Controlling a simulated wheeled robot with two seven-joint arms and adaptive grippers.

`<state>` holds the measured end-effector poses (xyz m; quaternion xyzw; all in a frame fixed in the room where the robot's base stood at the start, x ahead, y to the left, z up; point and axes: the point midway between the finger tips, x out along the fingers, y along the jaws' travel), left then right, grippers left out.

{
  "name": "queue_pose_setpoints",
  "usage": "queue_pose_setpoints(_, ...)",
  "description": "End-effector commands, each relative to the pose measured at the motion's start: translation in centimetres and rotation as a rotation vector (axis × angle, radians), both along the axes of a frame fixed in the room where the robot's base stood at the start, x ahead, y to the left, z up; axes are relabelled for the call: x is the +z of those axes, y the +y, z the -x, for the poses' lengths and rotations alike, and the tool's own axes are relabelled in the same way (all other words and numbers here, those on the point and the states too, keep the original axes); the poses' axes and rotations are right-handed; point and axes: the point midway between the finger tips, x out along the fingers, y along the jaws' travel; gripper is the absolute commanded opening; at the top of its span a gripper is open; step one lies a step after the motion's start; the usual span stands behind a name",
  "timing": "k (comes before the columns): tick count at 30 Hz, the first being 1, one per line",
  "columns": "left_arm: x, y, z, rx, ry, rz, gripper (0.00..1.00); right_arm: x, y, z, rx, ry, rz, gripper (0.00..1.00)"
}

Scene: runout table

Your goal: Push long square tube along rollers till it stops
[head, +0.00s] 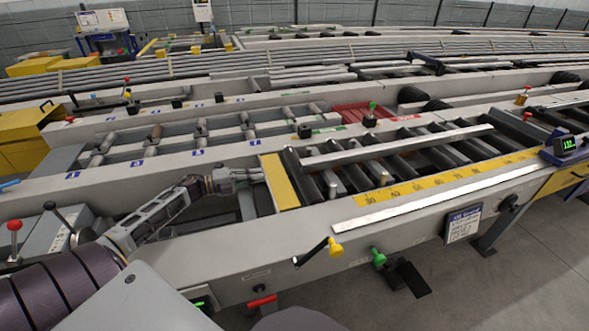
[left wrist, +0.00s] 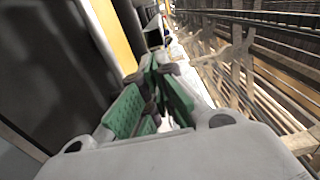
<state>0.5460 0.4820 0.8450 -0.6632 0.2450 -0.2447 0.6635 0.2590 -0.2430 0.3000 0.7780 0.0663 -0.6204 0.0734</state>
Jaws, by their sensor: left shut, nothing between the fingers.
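The long square tube (head: 400,146) is a light grey bar lying lengthwise on the dark rollers (head: 372,172) of the front table. Its left end is just right of the yellow plate, and its right end reaches toward the far right of the rollers. My left gripper (head: 264,175) is at the left side of the yellow plate, apart from the tube's left end in the head view. In the left wrist view its green-padded fingers (left wrist: 163,92) are together with nothing held. I cannot make out the tube in that view. My right gripper is not in view.
The yellow plate (head: 279,182) crosses the table's left end. A yellow numbered scale (head: 450,177) runs along the front rail, with a digital display (head: 566,144) at its right. A red tray (head: 360,113) sits behind.

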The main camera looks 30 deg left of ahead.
Motion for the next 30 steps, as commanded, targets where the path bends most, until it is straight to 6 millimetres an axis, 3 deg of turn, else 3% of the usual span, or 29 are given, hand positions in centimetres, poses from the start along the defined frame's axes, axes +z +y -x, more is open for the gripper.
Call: queue_pose_setpoints(30, 0.1, -4.6, -5.4, 0.000, -0.002, 0.001, 0.00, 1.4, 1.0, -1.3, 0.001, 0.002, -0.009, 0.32)
